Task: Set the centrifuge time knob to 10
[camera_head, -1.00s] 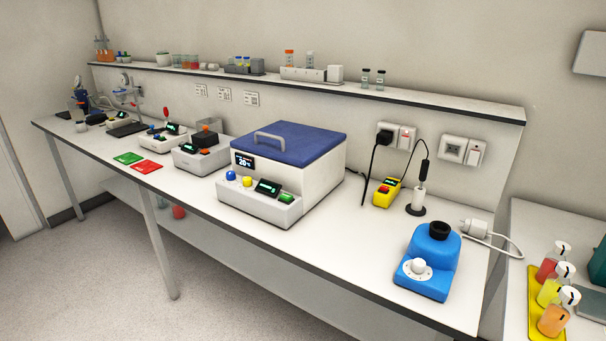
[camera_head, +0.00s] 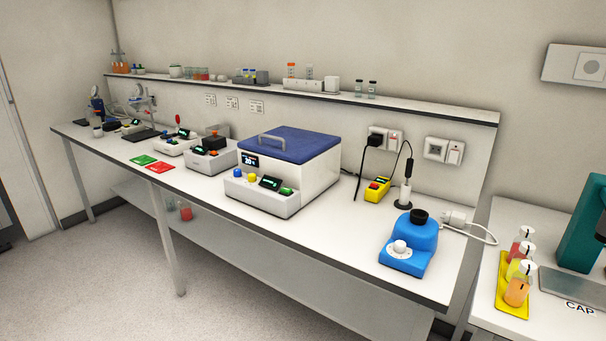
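The centrifuge (camera_head: 318,180) is the white box with a blue lid (camera_head: 290,140) and a grey handle, standing mid-bench. Its lid is closed. A small lit display (camera_head: 250,161) on its front seems to read 20. Its sloped front panel carries a blue knob (camera_head: 237,172), a yellow knob (camera_head: 251,177), a dark tilted display (camera_head: 270,183) and a green button (camera_head: 286,191). The knob markings are too small to read, so I cannot tell which one sets time. My gripper is not in view.
A blue device with a white dial (camera_head: 399,246) stands right of the centrifuge, with a yellow box (camera_head: 376,190) behind it. Smaller instruments (camera_head: 209,157) stand to the left. A side table at right holds bottles on a yellow tray (camera_head: 512,308). The floor (camera_head: 130,285) in front is clear.

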